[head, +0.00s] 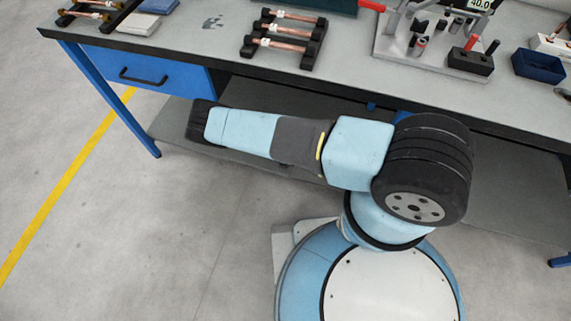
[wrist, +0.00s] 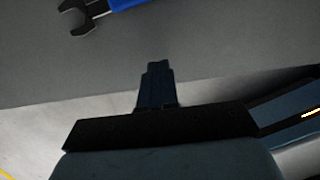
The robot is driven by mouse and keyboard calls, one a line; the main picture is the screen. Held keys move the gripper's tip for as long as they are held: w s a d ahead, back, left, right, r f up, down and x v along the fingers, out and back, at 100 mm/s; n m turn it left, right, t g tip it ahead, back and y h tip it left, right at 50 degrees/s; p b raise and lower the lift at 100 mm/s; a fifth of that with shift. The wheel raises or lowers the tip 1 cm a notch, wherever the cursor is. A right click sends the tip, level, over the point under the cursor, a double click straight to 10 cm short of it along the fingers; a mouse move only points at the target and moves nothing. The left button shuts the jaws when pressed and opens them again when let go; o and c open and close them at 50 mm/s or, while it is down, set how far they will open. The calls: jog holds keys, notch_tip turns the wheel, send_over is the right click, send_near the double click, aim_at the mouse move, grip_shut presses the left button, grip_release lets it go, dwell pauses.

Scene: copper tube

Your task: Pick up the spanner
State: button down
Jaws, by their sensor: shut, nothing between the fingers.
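The spanner (wrist: 83,14) shows at the top left of the wrist view. It has a dark open-ended jaw and a blue handle (wrist: 128,3) that runs out of the top of the picture. It lies on a dark grey surface. My gripper (wrist: 158,68) is in the middle of the wrist view with its fingers together and nothing between them. It is apart from the spanner, below and to the right of it in the picture. In the head view I cannot make out the spanner, and my gripper's fingers do not show.
A workbench (head: 200,52) has a blue drawer (head: 150,77) and a lower shelf (head: 165,118). On its top are black racks with copper tubes (head: 285,47), a metal fixture (head: 400,45) and a dark blue bin (head: 540,65). Open floor lies at the left.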

jog(key=w+d, duration=0.1)
jog(key=w, duration=0.1)
jog(key=w+d, duration=0.1)
jog(key=w, duration=0.2)
jog(key=w+d, duration=0.1)
jog(key=w, duration=0.2)
jog(key=shift+d, duration=0.15)
jog(key=shift+s+f, duration=0.1)
jog(key=shift+f, duration=0.65)
